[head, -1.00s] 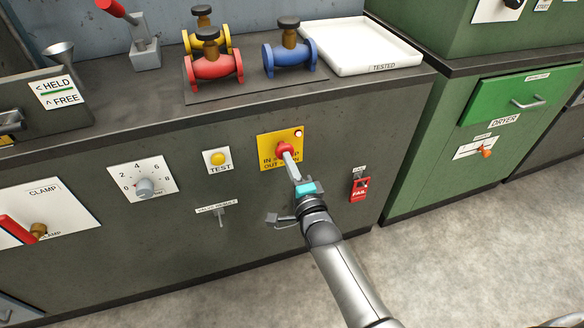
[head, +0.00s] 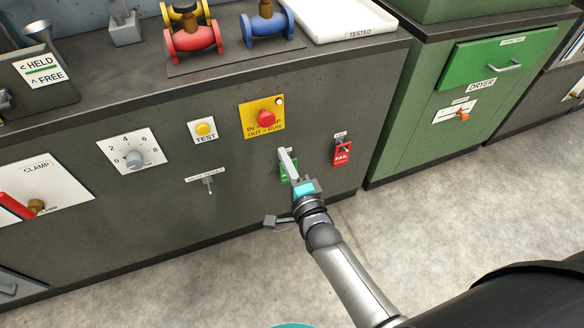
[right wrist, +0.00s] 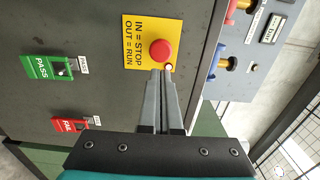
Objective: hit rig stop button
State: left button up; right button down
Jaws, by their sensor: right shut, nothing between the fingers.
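The red stop button (head: 266,118) sits on a yellow plate (head: 248,108) lettered IN = STOP, OUT = RUN, on the dark bench front. A small pale lamp (head: 280,101) is at the plate's upper right corner. My right gripper (head: 284,152) is shut and empty, below the button and apart from it in the head view. In the right wrist view the button (right wrist: 162,51) shows fully just beyond the closed fingertips (right wrist: 160,76). I cannot tell whether the button is in or out. My left gripper is not in view.
A yellow TEST button (head: 205,129), a dial (head: 134,158) and a small toggle (head: 209,187) are to the left. A red FAIL switch (head: 342,152) is to the right. A green PASS switch (right wrist: 48,68) is partly behind my gripper in the head view. Valves stand on the bench top.

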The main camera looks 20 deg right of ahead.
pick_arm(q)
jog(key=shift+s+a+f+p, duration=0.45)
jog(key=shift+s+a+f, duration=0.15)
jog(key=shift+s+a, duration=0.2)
pick_arm(e)
jog(key=shift+s, duration=2)
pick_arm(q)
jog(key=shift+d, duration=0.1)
